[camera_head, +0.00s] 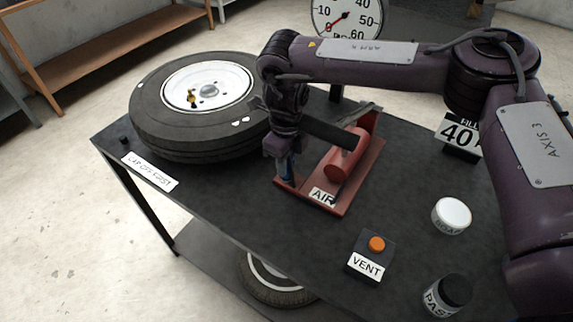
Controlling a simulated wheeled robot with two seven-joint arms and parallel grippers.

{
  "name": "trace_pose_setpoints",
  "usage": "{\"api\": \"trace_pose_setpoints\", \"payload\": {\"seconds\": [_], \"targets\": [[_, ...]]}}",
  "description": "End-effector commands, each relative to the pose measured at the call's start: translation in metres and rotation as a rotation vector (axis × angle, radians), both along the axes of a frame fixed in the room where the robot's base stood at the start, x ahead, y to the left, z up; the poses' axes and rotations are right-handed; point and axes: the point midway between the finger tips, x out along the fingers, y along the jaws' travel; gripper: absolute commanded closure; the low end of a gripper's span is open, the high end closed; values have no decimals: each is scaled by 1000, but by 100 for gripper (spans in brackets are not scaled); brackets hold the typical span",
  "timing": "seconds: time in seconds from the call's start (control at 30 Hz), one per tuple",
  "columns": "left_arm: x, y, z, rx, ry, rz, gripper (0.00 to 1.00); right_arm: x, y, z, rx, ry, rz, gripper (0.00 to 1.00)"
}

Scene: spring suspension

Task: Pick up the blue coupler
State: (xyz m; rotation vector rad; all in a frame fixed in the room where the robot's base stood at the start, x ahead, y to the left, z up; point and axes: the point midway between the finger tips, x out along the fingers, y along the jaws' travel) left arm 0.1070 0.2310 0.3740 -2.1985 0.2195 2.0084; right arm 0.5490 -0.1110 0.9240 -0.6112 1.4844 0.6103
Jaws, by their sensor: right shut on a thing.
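My right gripper points down and is shut on the coupler. The jaws and wrist hide most of the coupler, and I cannot tell whether it still touches the red base. My left gripper is not in view.
A tyre on a white wheel (168,130) lies left on the dark table. To the right are a "VENT" box with an orange button (376,244), a white-lidded jar (452,215), a black-capped jar (447,295) and a "40" sign (459,134). A gauge (345,20) stands behind.

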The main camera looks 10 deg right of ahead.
Motion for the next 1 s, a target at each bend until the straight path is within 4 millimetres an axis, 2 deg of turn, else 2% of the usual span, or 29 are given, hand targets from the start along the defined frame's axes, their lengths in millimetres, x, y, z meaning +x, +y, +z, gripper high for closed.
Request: {"api": "trace_pose_setpoints", "payload": {"seconds": [0.27,0.47,0.67,1.0], "targets": [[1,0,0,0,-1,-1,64,0,0,1,1,-1,0,100],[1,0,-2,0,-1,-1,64,1,0,11,1,-3,0,100],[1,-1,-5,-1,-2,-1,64,2,0,44,1,-7,0,100],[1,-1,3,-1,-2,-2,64,1,0,124,-1,-8,1,100]]}}
